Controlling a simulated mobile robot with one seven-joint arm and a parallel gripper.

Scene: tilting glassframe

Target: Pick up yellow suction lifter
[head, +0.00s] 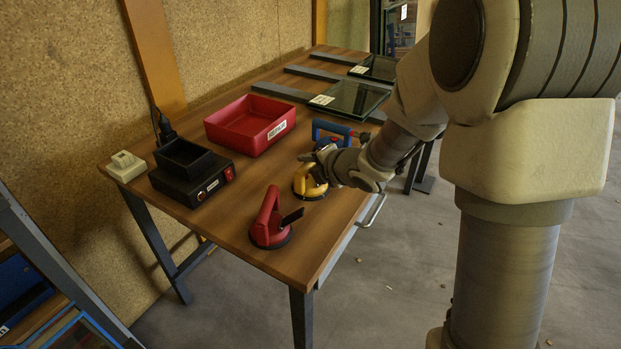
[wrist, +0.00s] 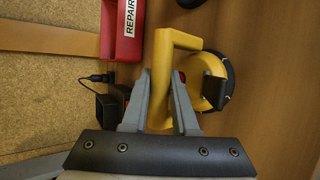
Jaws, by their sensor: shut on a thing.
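The yellow suction lifter (head: 306,185) is on the wooden table near its right edge, between a red lifter (head: 268,222) and a blue lifter (head: 331,133). In the wrist view the yellow lifter (wrist: 184,42) shows its handle, round body and a dark lever. My gripper (wrist: 161,80) is shut on its yellow handle, with one grey finger on each side. In the head view my gripper (head: 316,166) covers part of the lifter. I cannot tell whether its cup touches the table.
A red bin (head: 246,138) with a label stands behind, left of the lifters. A black box device (head: 192,176) is at the table's left. Glass panes (head: 350,98) lie on grey bars at the far end. The wooden table (head: 225,222) is clear left of the red lifter.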

